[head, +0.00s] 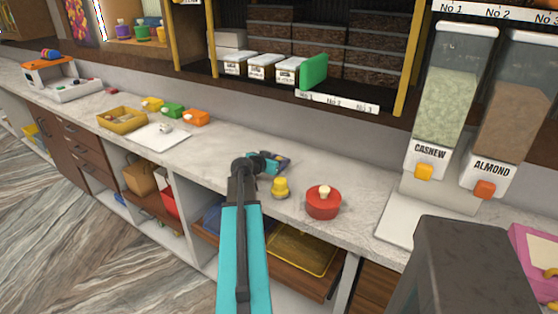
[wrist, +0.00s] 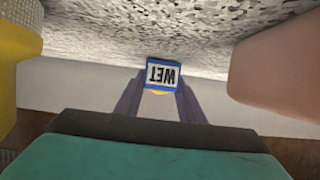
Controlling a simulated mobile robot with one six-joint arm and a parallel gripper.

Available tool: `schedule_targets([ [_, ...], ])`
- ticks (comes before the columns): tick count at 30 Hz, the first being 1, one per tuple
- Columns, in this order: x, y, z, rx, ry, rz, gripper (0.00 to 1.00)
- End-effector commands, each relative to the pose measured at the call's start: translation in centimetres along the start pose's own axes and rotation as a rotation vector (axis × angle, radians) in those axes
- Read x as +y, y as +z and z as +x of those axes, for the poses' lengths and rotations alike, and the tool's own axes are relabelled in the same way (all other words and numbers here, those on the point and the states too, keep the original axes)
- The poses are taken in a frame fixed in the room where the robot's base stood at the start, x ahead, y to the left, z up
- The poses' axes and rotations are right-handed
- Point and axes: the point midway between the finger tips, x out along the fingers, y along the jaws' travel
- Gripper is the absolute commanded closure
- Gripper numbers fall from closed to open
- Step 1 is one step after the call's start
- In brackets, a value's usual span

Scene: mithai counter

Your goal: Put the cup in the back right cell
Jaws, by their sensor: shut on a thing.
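My gripper (head: 268,163) is low over the counter, left of the yellow knobbed piece. The held thing is a small dark blue shape (head: 281,165) in the head view. I cannot tell whether it is the cup. A yellow tray (head: 108,126) stands on the counter at left; its cells cannot be made out clearly.
A yellow knobbed piece (head: 281,188) and a red pot (head: 323,206) stand close by on the right. A white mat (head: 158,138) and small orange (head: 195,118) and green (head: 173,110) blocks lie left. Dispensers (head: 455,100) stand at right. The counter between mat and gripper is clear.

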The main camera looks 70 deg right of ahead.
Motion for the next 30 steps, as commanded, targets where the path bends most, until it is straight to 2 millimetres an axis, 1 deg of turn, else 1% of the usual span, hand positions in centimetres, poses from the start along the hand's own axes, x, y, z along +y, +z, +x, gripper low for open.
schedule_targets([
  [8, 0.00, 0.27, 0.10, 0.000, 0.000, 0.000, 0.87],
  [9, 0.00, 0.26, 0.10, 0.000, 0.000, 0.000, 0.63],
  [11, 0.00, 0.20, 0.07, 0.000, 0.000, 0.000, 0.53],
  [12, 0.01, 0.19, 0.07, 0.000, 0.000, 0.000, 0.46],
  [28, 0.01, -0.17, -0.07, 0.000, 0.000, 0.000, 0.46],
  [30, 0.04, 0.06, -0.58, 0.000, -0.001, 0.000, 0.46],
])
